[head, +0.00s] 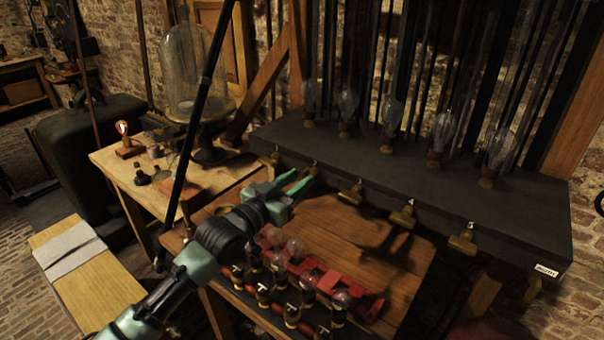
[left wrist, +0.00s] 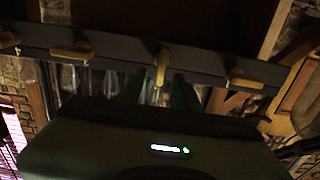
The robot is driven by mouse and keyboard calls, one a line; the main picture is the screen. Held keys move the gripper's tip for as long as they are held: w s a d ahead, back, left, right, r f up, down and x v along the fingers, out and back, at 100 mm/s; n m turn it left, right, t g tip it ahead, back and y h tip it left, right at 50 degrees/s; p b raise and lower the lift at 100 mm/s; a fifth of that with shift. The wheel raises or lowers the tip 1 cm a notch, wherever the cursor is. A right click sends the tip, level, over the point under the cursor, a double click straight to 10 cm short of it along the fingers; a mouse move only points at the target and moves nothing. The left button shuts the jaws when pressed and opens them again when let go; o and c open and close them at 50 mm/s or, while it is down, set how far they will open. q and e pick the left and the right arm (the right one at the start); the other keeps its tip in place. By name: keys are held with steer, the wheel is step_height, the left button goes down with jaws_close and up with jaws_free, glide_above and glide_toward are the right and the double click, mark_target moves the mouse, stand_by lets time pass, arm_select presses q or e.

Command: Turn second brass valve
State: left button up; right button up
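Several brass valves sit along the front edge of the dark shelf (head: 360,150). The second from the left (head: 312,165) is at the tips of my left gripper (head: 311,176). In the left wrist view, my left gripper (left wrist: 159,78) is open, one finger on each side of that second valve (left wrist: 162,64). I cannot tell whether they touch it. The first valve (head: 276,157) is to the left; in the wrist view it (left wrist: 243,78) is on the right. The third (head: 352,192), fourth (head: 404,216) and fifth (head: 463,240) valves are to the right. My right gripper is not in view.
Below, a wooden bench (head: 370,245) holds a red rack (head: 370,305) of bulbs under my left arm. A side table (head: 120,165) with a glass bell jar (head: 193,75) is at left.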

arm_select(q)
steer(key=shift+x, duration=1.05)
jaws_close()
steer(key=shift+m, duration=0.3)
steer(key=m, duration=0.3)
steer(key=shift+s+d+f+m, duration=0.1)
steer(key=shift+s+d+m, duration=0.1)
steer(key=shift+m, duration=0.2)
steer(key=m, duration=0.4)
steer(key=shift+d+f, duration=0.1)
steer(key=shift+d, duration=0.05)
steer(key=m, duration=0.5)
steer(key=shift+s+d+f, duration=0.1)
steer(key=shift+s+f, duration=0.05)
steer(key=shift+f, duration=0.1)
steer(key=shift+d+f+m, duration=0.1)
steer(key=shift+f+m, duration=0.05)
steer(key=shift+m, duration=0.95)
steer(key=shift+f+m, duration=0.1)
steer(key=shift+m, duration=1)
